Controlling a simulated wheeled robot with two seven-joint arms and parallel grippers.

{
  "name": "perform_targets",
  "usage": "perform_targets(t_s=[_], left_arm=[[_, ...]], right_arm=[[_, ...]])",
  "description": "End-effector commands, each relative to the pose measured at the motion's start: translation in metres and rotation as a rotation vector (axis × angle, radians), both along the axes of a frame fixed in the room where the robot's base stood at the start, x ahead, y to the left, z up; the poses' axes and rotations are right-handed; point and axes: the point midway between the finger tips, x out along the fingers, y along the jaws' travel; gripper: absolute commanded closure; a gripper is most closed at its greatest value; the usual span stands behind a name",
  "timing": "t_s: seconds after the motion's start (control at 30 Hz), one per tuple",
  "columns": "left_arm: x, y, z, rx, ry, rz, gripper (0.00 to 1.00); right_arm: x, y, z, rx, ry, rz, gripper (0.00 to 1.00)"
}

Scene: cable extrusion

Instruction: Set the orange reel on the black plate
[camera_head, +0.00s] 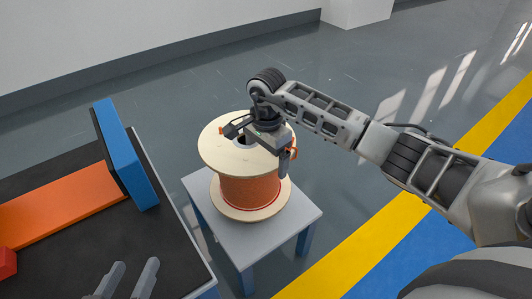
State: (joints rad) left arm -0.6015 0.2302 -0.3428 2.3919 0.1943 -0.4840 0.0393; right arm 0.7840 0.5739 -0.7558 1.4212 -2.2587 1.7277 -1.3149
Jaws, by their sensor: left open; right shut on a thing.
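The orange reel (250,190) has pale wooden flanges and stands upright on a small grey table with blue legs. My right gripper (286,157) reaches in from the right and is shut on the reel at the right side of its upper flange. The gripper hides part of that flange and the hub hole. A black plate-like surface (60,240) lies to the left, apart from the reel. My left gripper (134,266) is at the bottom left over the black surface, open and empty, with two separate grey fingers.
A blue upright block (125,155) stands at the right edge of the black surface, near an orange strip (60,205). A red block (7,263) is at the far left. Open floor lies behind.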

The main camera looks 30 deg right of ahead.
Motion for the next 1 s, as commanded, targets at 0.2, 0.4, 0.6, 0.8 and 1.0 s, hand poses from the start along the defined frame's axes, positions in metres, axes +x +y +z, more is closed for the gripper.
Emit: perform_targets(t_s=[0.2,0.4,0.6,0.8,1.0], left_arm=[[0.003,-0.004,0.002,-0.068,-0.012,-0.002,0.52],[0.003,-0.005,0.004,-0.089,-0.013,-0.004,0.52],[0.003,-0.005,0.005,-0.092,-0.013,-0.004,0.52],[0.003,-0.005,0.005,-0.092,-0.014,-0.003,0.52],[0.003,-0.005,0.005,-0.093,-0.015,-0.003,0.52]], right_arm=[[0.001,0.0,-0.017,0.002,-0.005,0.001,0.75],[0.001,0.0,-0.02,0.003,-0.006,0.001,0.75],[0.001,0.0,-0.02,0.002,-0.006,0.001,0.75],[0.001,0.0,-0.02,0.002,-0.006,0.001,0.75],[0.001,0.001,-0.02,0.0,-0.005,0.002,0.75]])
